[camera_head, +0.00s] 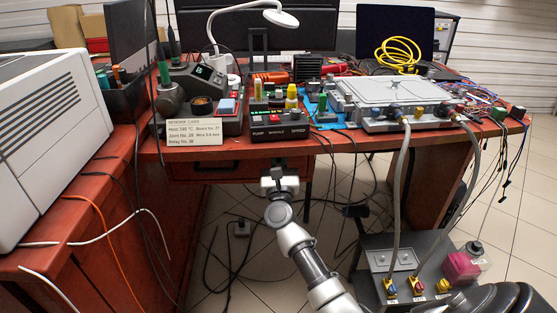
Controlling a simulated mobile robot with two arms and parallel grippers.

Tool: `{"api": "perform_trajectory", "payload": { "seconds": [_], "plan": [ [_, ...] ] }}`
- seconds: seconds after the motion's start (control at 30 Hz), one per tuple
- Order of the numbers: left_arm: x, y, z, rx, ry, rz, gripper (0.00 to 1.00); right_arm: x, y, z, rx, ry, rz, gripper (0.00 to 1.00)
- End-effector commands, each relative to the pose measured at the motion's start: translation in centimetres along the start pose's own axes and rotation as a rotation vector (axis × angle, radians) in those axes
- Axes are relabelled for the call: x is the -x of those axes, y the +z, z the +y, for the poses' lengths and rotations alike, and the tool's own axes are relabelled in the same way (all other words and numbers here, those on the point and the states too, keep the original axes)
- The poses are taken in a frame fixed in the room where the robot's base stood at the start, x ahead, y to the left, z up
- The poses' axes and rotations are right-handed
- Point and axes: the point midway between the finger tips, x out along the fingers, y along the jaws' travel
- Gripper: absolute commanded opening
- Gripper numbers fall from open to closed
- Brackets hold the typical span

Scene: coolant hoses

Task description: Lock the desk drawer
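The desk drawer (225,169) is the dark red-brown front just under the desktop, near the middle of the view. It looks pushed in, flush under the desk edge, though its right part is covered. My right gripper (279,177), on the arm rising from the bottom centre, is up against or just before the right part of the drawer front. The gripper hides what lies behind it, so I see neither lock nor key. Its fingers are too small and too covered to tell open from shut. My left gripper is not in view.
A control panel (281,131) and a label card (194,133) sit at the desk edge above the drawer. A white machine (45,130) stands at left. Grey hoses (398,185) run down to a grey pump box (390,257) at lower right. Cables hang below the desk.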

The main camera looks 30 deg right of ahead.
Motion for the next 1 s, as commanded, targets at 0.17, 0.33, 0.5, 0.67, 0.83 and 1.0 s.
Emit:
{"api": "perform_trajectory", "payload": {
  "seconds": [0.17,0.33,0.5,0.67,0.83,1.0],
  "plan": [
    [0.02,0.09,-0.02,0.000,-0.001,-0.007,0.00,0.05,-0.10,-0.03,0.014,0.005,0.002,0.00],
    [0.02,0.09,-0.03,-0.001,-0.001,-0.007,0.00,0.05,-0.11,-0.03,0.016,0.006,0.002,0.00],
    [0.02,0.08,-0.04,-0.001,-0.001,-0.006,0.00,0.05,-0.10,-0.02,0.016,0.006,0.001,0.19],
    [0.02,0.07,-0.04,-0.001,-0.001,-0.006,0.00,0.03,-0.07,-0.02,0.014,0.005,0.001,0.38],
    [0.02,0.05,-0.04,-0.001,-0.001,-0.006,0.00,0.02,-0.03,-0.01,0.013,0.005,0.000,0.38],
    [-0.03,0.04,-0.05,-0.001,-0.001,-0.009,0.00,0.79,-0.09,0.01,0.013,0.006,0.002,0.38]
  ]
}}
